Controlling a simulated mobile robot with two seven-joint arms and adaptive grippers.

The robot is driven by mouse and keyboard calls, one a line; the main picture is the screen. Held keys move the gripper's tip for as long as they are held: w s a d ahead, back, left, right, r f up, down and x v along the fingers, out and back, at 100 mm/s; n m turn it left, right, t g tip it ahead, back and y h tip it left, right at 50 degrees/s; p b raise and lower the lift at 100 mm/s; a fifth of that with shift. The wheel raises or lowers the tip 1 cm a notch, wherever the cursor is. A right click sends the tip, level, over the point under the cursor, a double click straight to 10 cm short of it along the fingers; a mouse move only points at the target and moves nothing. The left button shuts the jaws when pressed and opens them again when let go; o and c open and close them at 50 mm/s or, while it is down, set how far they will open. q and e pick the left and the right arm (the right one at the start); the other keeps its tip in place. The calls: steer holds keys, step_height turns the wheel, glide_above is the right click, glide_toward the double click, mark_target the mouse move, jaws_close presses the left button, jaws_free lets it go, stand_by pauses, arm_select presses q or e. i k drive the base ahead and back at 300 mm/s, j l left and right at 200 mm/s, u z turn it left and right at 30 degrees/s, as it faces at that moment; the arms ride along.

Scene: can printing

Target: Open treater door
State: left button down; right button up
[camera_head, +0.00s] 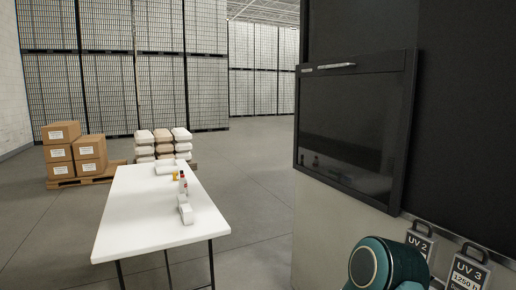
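The treater door may be the dark glass-fronted panel (352,118) on the machine at the right, though no label confirms this. It has a black frame and a light metal handle (337,66) along its top edge. The panel looks shut. A teal and dark rounded part of my arm shows at the bottom right, below the panel and apart from it. No gripper fingers are in view.
A white table (150,215) with small items stands at left centre. Tags marked UV 2 (420,243) and UV 3 (468,270) hang low at right. Boxes (75,150) and stacked sacks (163,143) sit on pallets behind. Floor between table and machine is clear.

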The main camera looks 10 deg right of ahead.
mark_target(353, 115)
steer(key=i+z, duration=0.25)
steer(key=i, duration=0.15)
steer(key=i+j+z, duration=0.55)
steer(key=i, duration=0.25)
steer(key=i+j+z, duration=0.25)
steer(key=z, duration=0.15)
steer(key=i+j+z, duration=0.45)
steer(key=k+l, duration=0.05)
